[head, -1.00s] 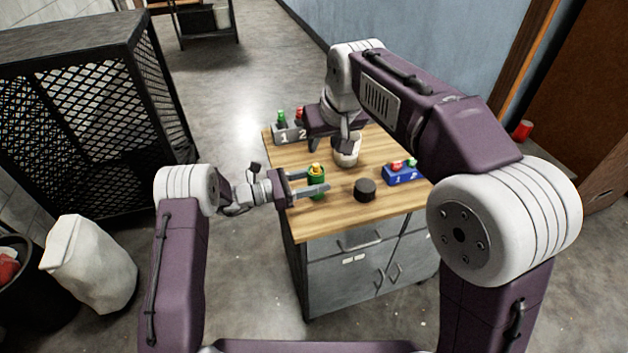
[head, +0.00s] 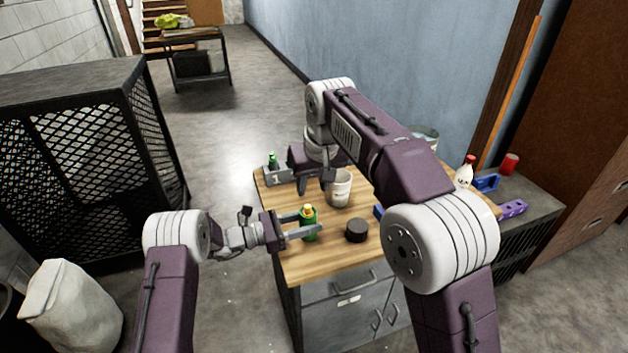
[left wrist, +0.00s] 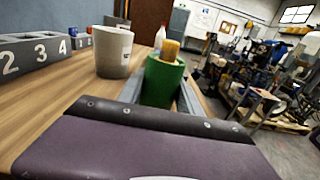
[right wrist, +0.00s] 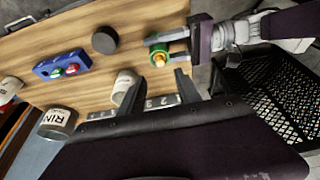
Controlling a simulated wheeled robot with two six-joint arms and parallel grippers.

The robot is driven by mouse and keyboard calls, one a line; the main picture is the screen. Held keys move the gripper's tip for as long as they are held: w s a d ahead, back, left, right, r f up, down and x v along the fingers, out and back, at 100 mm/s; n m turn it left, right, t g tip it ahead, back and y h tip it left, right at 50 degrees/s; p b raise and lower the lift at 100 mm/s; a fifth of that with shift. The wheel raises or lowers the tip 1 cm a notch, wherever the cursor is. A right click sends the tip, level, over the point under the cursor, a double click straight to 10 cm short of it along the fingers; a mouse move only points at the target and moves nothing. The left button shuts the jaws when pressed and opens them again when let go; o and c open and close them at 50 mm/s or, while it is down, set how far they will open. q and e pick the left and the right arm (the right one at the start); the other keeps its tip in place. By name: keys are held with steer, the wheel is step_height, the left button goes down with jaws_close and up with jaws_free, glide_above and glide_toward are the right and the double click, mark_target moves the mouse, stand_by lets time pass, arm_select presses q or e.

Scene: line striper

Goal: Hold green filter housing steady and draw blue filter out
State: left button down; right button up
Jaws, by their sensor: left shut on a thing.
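The green filter housing (head: 309,226) stands upright near the front left of the wooden-topped cabinet, with a yellow-orange piece (head: 307,210) sticking out of its top. No blue filter is visible in it. My left gripper (head: 303,225) is shut around the housing from the left; the left wrist view shows the green housing (left wrist: 160,84) between its fingers. My right gripper (head: 327,180) is beside the white cup (head: 341,189), behind the housing. In the right wrist view its fingers (right wrist: 156,85) are apart with nothing gripped, and the housing (right wrist: 158,47) lies beyond them.
A black disc (head: 357,230) lies right of the housing. A grey numbered rack (head: 276,175) stands at the back left. A blue rack (right wrist: 62,64) holds red and green pieces. A cup marked RIN (right wrist: 57,122) stands farther off. The wood between disc and front edge is clear.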

mark_target(308, 207)
steer(key=x, duration=0.9)
steer(key=shift+w+f, duration=0.1)
steer(key=shift+f, duration=0.1)
steer(key=shift+a, duration=0.1)
jaws_close()
